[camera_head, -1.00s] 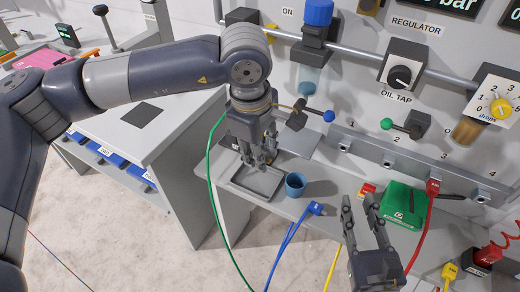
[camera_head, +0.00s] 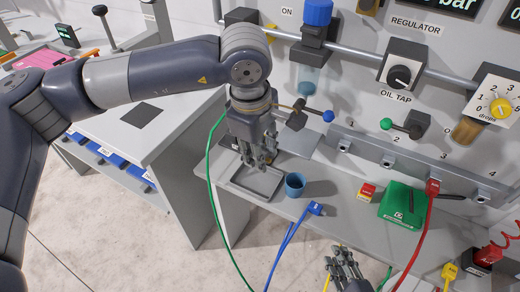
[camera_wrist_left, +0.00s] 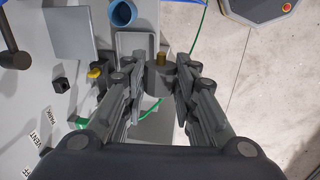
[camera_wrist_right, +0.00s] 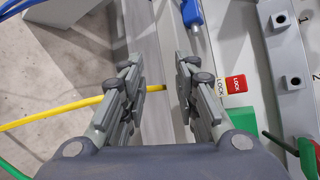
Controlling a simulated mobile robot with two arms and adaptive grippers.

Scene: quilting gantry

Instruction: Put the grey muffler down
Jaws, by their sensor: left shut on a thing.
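My left gripper (camera_head: 258,160) is above the shallow grey tray (camera_head: 239,187) on the bench, pointing down. In the left wrist view its fingers (camera_wrist_left: 160,72) are shut on the grey muffler, whose brass-coloured end (camera_wrist_left: 160,58) shows between the fingertips. The tray's rim (camera_wrist_left: 118,42) shows just beyond the fingertips there. In the head view the muffler is hidden by the fingers or too small to make out. My right gripper (camera_head: 345,262) is at the bottom of the head view, by the bench's front edge. In the right wrist view its fingers (camera_wrist_right: 160,72) are apart and empty.
A blue cup (camera_head: 294,185) stands just right of the tray. A blue hose connector (camera_head: 315,208), a red-and-yellow block (camera_head: 366,192) and a green box (camera_head: 402,204) are farther right. A green hose (camera_head: 212,185) hangs left of my left gripper. A yellow hose (camera_wrist_right: 60,115) passes my right gripper.

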